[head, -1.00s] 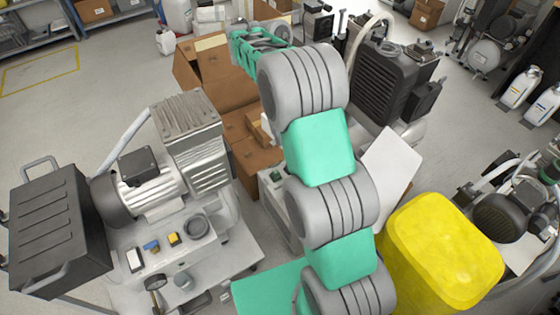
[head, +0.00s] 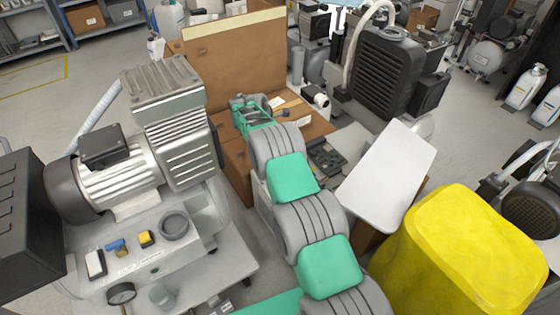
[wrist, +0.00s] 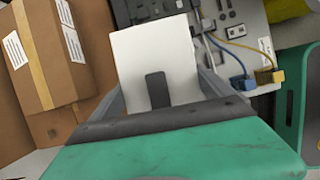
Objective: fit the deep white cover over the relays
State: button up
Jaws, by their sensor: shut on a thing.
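The deep white cover (wrist: 140,52) is in the wrist view, a plain white box shape held between the grey fingers of my gripper (wrist: 160,88). A dark grey rounded piece stands against its near face. My gripper is shut on the cover. In the head view my green gripper (head: 255,112) is above the brown boxes, and I cannot make out the cover there for sure. Dark components that may be the relays (wrist: 150,9) show at the top of the wrist view, beyond the cover and partly hidden by it. I cannot tell whether the cover touches them.
A grey panel (wrist: 240,55) with blue and yellow plugs and cables lies right of the cover. Cardboard boxes (wrist: 62,55) stand close on the left. In the head view, a compressor (head: 120,175) stands left, a white board (head: 390,175) and a yellow bin (head: 465,250) right.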

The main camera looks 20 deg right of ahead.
jog(key=shift+n, duration=0.4)
jog(key=f+b, duration=0.2)
jog(key=f, duration=0.1)
jog(key=w+f+b, duration=0.1)
jog(key=f+b, duration=0.1)
jog(key=shift+f, duration=0.1)
jog(key=shift+d+p, duration=0.15)
jog(key=shift+p, duration=0.25)
jog(key=shift+f+p, duration=0.15)
jog(key=shift+p, duration=0.15)
dwell(0.3)
jog(key=shift+f, duration=0.15)
jog(key=shift+f+b, duration=1.5)
jog(key=shift+f, duration=0.9)
jog(key=shift+f, duration=0.2)
jog(key=o, duration=1.2)
